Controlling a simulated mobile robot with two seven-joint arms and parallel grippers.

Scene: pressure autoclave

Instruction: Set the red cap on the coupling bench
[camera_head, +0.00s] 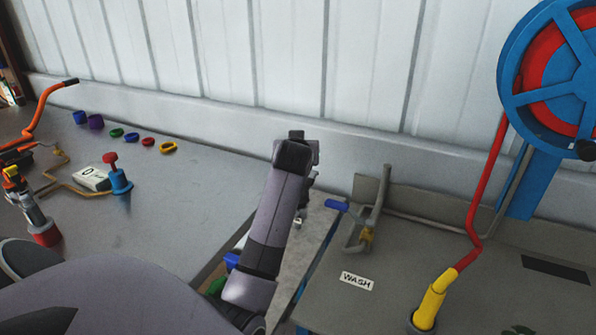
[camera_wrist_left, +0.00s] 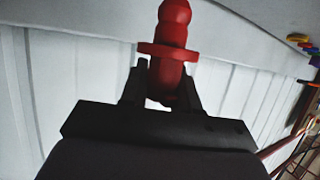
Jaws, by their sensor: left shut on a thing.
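The red cap (camera_wrist_left: 174,35), a rounded red piece with a flange, is held between the fingers of my left gripper (camera_wrist_left: 162,85) in the left wrist view. The gripper is shut on it below the flange. In the head view my left gripper (camera_head: 297,142) is beyond my forearm, over the gap between the two benches; the cap is hidden there. The grey bench at left (camera_head: 190,215), with couplings and coloured rings on it, appears to be the coupling bench. My right gripper is not in view.
On the left bench are several coloured rings (camera_head: 168,147), a blue fitting with a red knob (camera_head: 120,182) and a white block (camera_head: 91,179). The bench's middle is clear. At right are a WASH label (camera_head: 356,281), a grey bracket (camera_head: 372,215) and a blue wheel (camera_head: 513,75).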

